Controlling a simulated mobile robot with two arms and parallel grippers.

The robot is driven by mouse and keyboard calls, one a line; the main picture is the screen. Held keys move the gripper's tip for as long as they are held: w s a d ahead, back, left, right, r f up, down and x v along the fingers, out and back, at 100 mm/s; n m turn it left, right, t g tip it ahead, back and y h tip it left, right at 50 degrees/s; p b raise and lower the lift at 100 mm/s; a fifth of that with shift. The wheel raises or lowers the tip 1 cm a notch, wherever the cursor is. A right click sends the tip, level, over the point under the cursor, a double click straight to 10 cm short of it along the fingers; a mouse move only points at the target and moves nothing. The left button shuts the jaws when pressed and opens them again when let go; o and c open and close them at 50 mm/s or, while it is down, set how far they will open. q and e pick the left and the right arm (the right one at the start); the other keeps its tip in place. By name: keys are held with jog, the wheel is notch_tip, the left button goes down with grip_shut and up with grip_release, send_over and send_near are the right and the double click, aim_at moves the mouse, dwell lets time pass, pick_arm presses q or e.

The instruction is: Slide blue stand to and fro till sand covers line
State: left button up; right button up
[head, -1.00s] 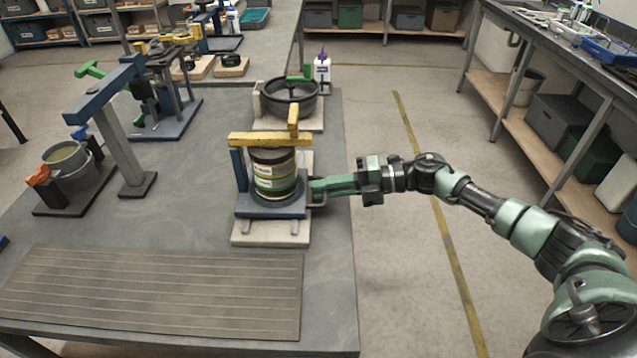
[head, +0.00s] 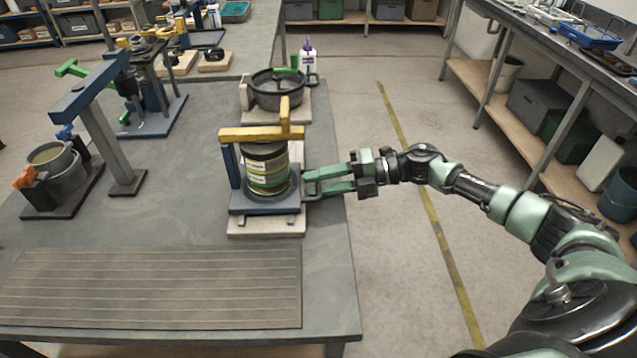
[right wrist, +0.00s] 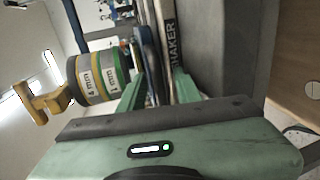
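The blue stand (head: 262,203) sits on a pale base (head: 262,228) near the table's right edge. It carries a stack of round sieves (head: 267,168) with green and yellow bands under a yellow clamp bar (head: 255,134). The sieves also show in the right wrist view (right wrist: 98,80), labelled 4 mm and 1 mm. My right gripper (head: 306,186) is at the stand's right side. Its two green fingers are spread, with a dark handle part between them. A strip marked SHAKER (right wrist: 170,45) shows beyond them. I cannot make out sand or a line. My left gripper is not in view.
A black pan (head: 277,90) and a white bottle (head: 307,62) stand behind the sieves. A grey-blue post (head: 112,150) and a grey pot (head: 65,180) stand at left. A ribbed mat (head: 150,288) lies in front. The floor to the right is clear.

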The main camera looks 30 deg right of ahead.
jog(key=shift+s+d, duration=0.15)
jog(key=shift+d, duration=0.25)
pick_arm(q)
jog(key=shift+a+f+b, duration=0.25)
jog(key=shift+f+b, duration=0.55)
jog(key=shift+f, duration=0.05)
pick_arm(e)
jog(key=v, duration=0.7)
jog(key=shift+a+r, duration=0.1)
